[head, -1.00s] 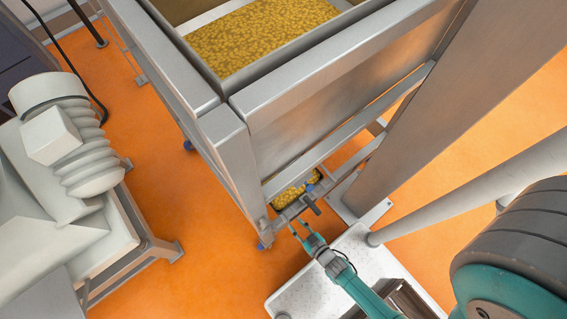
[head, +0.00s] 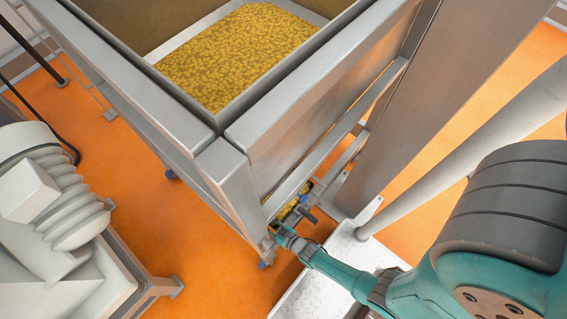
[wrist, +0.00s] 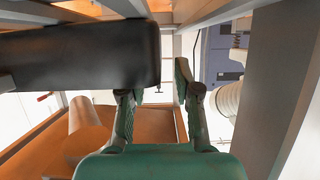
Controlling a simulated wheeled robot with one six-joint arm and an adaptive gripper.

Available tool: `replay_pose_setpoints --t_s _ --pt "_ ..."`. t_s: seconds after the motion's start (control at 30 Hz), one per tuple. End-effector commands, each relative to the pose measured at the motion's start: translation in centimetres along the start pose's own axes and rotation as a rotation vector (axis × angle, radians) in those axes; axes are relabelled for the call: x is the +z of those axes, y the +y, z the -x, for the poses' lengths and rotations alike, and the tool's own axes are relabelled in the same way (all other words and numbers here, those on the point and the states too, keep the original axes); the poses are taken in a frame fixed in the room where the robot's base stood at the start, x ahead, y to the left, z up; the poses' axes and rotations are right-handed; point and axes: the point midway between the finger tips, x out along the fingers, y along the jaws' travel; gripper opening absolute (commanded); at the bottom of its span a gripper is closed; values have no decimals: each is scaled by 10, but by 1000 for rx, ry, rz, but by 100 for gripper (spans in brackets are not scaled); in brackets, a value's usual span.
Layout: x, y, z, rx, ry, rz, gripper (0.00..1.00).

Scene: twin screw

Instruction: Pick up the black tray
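The black tray (wrist: 80,58) fills the upper left of the wrist view, with its dark outer side facing the camera. In the head view only a small part of it shows, with yellow pieces (head: 287,213) in it, low under the steel hopper frame. My gripper (wrist: 158,82) is at the tray's end. Its right finger stands just beyond that end with a thin gap, and its left fingertip is hidden by the tray. The fingers are apart and I see no grip on the tray. In the head view my gripper (head: 276,229) is beside the frame's near leg.
The steel hopper (head: 228,160) with yellow pieces stands above. A steel post (head: 430,100) and a white base plate (head: 345,250) lie to the right of my gripper. A white machine (head: 60,220) is at the left. Orange floor is clear between them.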

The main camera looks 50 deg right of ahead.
Motion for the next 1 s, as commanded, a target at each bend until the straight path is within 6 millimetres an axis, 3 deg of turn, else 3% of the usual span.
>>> replay_pose_setpoints --t_s 0.2,0.53,0.57,0.7,1.0 --pt "1 -1 -22 0 0 1 32" --pt "1 0 -26 0 0 0 32" --pt "1 0 -26 0 0 0 30" --pt "1 0 -26 0 0 0 0" --pt "0 0 -26 0 2 2 0"
